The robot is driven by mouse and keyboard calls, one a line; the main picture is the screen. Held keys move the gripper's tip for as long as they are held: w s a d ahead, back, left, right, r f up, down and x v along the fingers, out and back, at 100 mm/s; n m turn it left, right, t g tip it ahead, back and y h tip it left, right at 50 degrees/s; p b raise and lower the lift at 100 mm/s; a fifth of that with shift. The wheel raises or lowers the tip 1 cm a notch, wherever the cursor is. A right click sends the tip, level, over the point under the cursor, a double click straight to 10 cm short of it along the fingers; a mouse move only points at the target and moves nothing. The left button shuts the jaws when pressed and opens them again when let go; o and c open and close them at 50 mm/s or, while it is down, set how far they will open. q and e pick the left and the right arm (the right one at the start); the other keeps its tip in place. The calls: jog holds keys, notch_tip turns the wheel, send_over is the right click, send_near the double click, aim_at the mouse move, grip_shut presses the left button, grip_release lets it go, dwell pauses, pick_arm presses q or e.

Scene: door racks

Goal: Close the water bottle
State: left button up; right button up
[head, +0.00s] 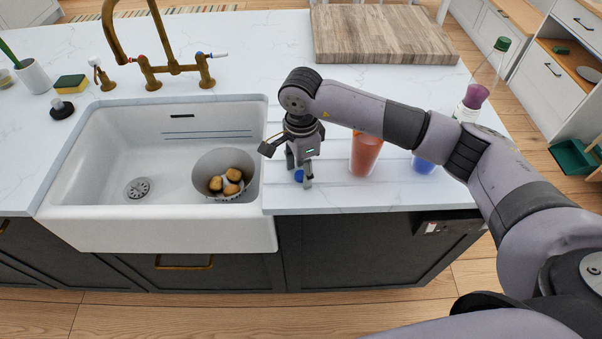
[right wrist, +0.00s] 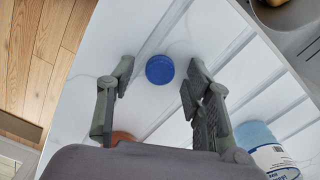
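A round blue cap (head: 299,176) lies on the white counter just right of the sink. My right gripper (head: 299,171) points down over it, fingers apart. In the right wrist view, the cap (right wrist: 160,69) lies between the tips of the open right gripper (right wrist: 157,88), with a gap on both sides. A light-blue container with a printed label (right wrist: 270,150) stands at the lower right of that view; I cannot tell whether it is the water bottle. A blue object (head: 424,164) shows partly below my right arm in the head view. My left gripper is out of view.
A glass of orange-red drink (head: 365,153) stands close right of the gripper. A clear bottle with a green top (head: 487,75) stands behind my arm. The sink (head: 110,130) holds a bowl (head: 208,165) of brown items. A wooden board (head: 380,35) lies at the back.

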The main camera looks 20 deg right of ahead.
aim_at(301, 174)
jog(key=c, duration=0.6)
jog(key=shift+c, duration=0.2)
jog(key=shift+r, duration=0.1)
jog(key=shift+r, duration=0.55)
notch_tip(301, 174, up, 18)
jog(key=b, duration=0.3)
jog(key=shift+f+b, duration=0.25)
jog(key=shift+b, duration=0.15)
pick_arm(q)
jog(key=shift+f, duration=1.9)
pick_arm(e)
jog(key=shift+r, duration=0.65)
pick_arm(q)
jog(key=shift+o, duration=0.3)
